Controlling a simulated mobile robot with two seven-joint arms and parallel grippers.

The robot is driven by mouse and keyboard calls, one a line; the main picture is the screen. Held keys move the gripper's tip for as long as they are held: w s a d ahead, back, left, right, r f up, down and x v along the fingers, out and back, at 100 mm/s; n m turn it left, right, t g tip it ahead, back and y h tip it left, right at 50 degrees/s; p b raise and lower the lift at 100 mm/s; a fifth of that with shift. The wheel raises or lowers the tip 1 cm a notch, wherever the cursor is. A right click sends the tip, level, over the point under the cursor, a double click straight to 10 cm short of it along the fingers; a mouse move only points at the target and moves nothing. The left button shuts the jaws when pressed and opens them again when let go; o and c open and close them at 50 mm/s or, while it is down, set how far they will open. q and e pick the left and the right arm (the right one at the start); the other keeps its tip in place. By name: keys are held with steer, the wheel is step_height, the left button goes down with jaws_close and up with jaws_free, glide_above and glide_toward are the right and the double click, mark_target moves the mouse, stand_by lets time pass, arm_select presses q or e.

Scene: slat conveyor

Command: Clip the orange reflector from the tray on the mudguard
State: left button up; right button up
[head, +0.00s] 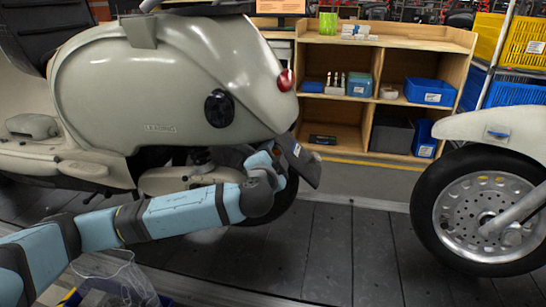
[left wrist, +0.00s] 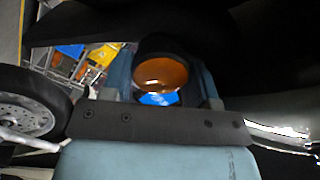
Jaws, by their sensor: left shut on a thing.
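The orange reflector (left wrist: 160,72) shows in the left wrist view between the two fingers of my left gripper (left wrist: 162,85), which is shut on it. In the head view my left gripper (head: 270,160) is under the scooter's tail, and I cannot make out the reflector there. A dark flap (head: 304,166) with a small pale label, seemingly the rear mudguard, slants down right beside the gripper. I cannot tell whether the reflector touches it. My right gripper is not in view. I cannot make out the tray for certain.
The scooter's grey body (head: 165,80) with a red tail light (head: 285,80) hangs over my arm. A second scooter's front wheel (head: 480,210) stands at right. Wooden shelves (head: 345,110) with bins are behind. The slat conveyor (head: 350,250) between is clear. A clear bag (head: 112,278) lies bottom left.

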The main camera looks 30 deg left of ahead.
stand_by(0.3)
arm_select(q)
steer(key=o, duration=1)
steer(key=shift+w, duration=0.1)
